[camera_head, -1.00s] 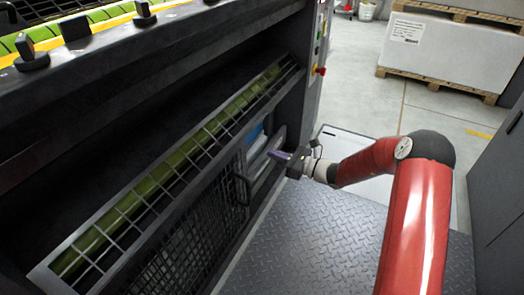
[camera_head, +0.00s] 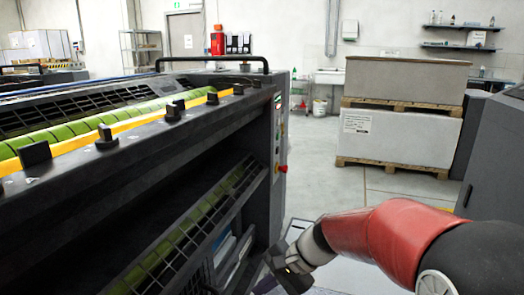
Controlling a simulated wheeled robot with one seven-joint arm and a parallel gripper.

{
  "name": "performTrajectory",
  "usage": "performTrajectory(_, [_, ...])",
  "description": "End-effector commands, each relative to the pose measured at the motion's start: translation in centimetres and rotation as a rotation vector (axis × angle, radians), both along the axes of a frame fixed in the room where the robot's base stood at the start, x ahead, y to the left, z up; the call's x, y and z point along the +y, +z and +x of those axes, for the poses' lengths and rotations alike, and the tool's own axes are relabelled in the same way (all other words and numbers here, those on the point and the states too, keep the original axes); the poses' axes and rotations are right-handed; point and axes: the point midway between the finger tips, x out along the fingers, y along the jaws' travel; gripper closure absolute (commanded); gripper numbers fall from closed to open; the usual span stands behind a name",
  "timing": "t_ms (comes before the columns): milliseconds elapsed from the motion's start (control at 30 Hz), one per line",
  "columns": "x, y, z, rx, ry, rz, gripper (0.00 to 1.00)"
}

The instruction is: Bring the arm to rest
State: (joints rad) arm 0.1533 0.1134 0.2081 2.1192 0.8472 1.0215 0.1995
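My red arm reaches in from the lower right in the head view. My gripper (camera_head: 276,277) is at the bottom centre, pointing down and to the left, beside the lower opening of the dark printing machine (camera_head: 262,150). Its fingers are small, dark and partly cut off by the lower edge, so I cannot tell if they are open or hold anything. A slatted guard (camera_head: 190,232) with green strips behind it lies inside the opening, left of the gripper. Blue and white items (camera_head: 222,250) show behind the gripper's left side.
Pallets with large grey-white stacks (camera_head: 400,137) stand on the floor at the back right. A dark cabinet (camera_head: 495,160) is at the right edge. The pale floor (camera_head: 315,185) between machine and pallets is clear. Shelves and a sink line the back wall.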

Motion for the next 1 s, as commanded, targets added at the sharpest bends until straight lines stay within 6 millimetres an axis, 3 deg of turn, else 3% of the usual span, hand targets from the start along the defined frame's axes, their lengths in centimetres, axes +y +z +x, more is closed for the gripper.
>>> performTrajectory(33, [-1.0,1.1,-1.7,-0.068,0.043,-0.074,1.0])
performTrajectory(200, [-5.1,3.2,-6.8,-0.265,0.182,-0.321,1.0])
performTrajectory(500, [-12.3,5.7,-14.2,-0.557,0.372,-0.704,1.0])
performTrajectory(700, [-14.8,6.2,-16.3,-0.644,0.429,-0.831,1.0])
performTrajectory(1000, [-15.1,6.2,-16.6,-0.655,0.44,-0.852,1.0])
